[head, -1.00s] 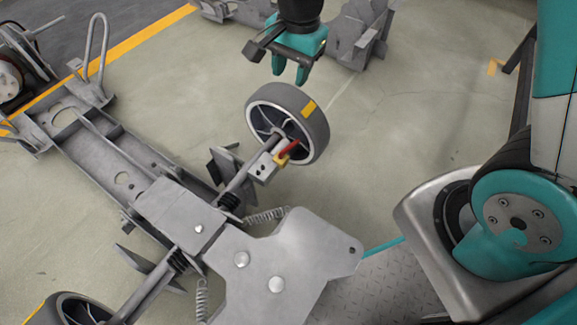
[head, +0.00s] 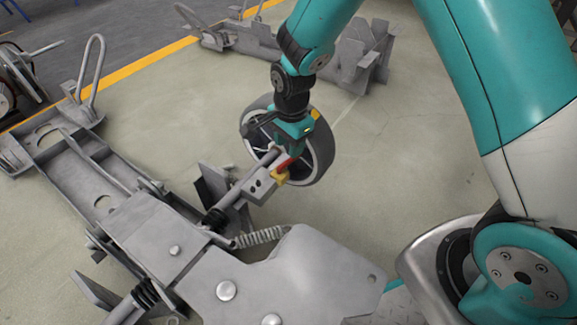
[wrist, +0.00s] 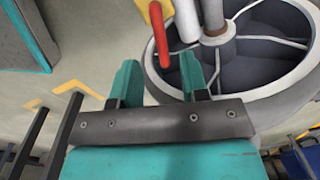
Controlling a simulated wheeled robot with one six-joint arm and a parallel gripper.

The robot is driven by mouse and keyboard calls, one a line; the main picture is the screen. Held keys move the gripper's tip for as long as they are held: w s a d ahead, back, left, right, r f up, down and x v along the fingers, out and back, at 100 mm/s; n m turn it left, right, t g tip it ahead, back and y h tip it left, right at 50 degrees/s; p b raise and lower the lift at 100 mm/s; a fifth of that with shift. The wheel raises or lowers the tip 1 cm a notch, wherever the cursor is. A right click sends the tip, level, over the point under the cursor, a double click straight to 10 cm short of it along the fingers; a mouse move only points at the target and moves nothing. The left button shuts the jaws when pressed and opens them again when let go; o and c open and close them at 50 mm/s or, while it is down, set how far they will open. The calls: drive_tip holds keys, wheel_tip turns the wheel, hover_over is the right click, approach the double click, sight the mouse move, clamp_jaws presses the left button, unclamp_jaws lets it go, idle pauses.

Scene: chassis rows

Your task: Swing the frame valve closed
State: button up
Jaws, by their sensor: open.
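The frame valve sits on the axle beside the wheel. It has a red handle (head: 284,162) and a yellow body (head: 279,176) by a grey block (head: 257,186). In the wrist view the red handle (wrist: 160,36) points toward my gripper (wrist: 157,72), and the yellow body (wrist: 147,10) is at the top edge. The handle's end shows between the two teal fingertips, which are apart. I cannot tell whether either finger touches it. In the head view my gripper (head: 290,148) is over the handle and partly hides it and the wheel.
The wheel (head: 322,150) stands right behind the valve. The grey chassis frame (head: 150,235) with a spring (head: 262,236) fills the lower left. Another chassis part (head: 365,55) lies at the back. Floor to the right of the wheel is clear.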

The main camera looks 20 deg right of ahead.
sight(288, 160)
wheel_tip(288, 160, down, 6)
drive_tip(key=shift+w+a+r+b, duration=0.1)
drive_tip(key=shift+w+r+b, duration=0.1)
drive_tip(key=shift+b, duration=0.95)
clamp_jaws()
